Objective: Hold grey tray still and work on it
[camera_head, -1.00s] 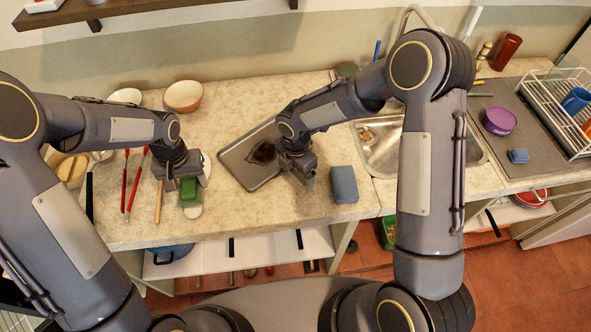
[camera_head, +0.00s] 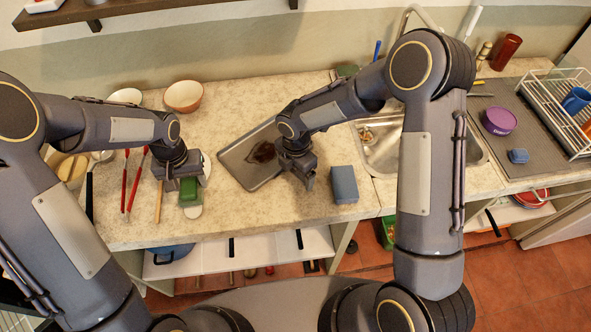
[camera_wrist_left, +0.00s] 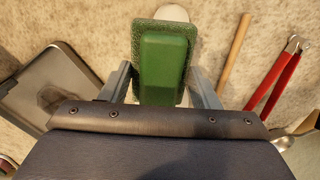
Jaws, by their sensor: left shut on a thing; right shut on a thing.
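The grey tray (camera_head: 240,165) lies on the counter in the middle of the head view, turned at an angle, with a dark brown stain (camera_head: 264,152) on its surface. My right gripper (camera_head: 308,183) is at the tray's right edge and shut on it; the contact is partly hidden by the wrist. My left gripper (camera_head: 190,190) is shut on a green scrubber (camera_wrist_left: 162,60), left of the tray and apart from it. In the left wrist view the scrubber sits between the two fingers, and part of the tray (camera_wrist_left: 75,70) shows at the left.
A blue-grey block (camera_head: 344,184) stands right of the tray, before the sink (camera_head: 380,155). Red-handled tools (camera_head: 133,180) and a wooden stick (camera_head: 159,200) lie left of my left gripper. Bowls (camera_head: 183,96) stand behind. A whitish rounded object (camera_head: 194,211) lies by the scrubber.

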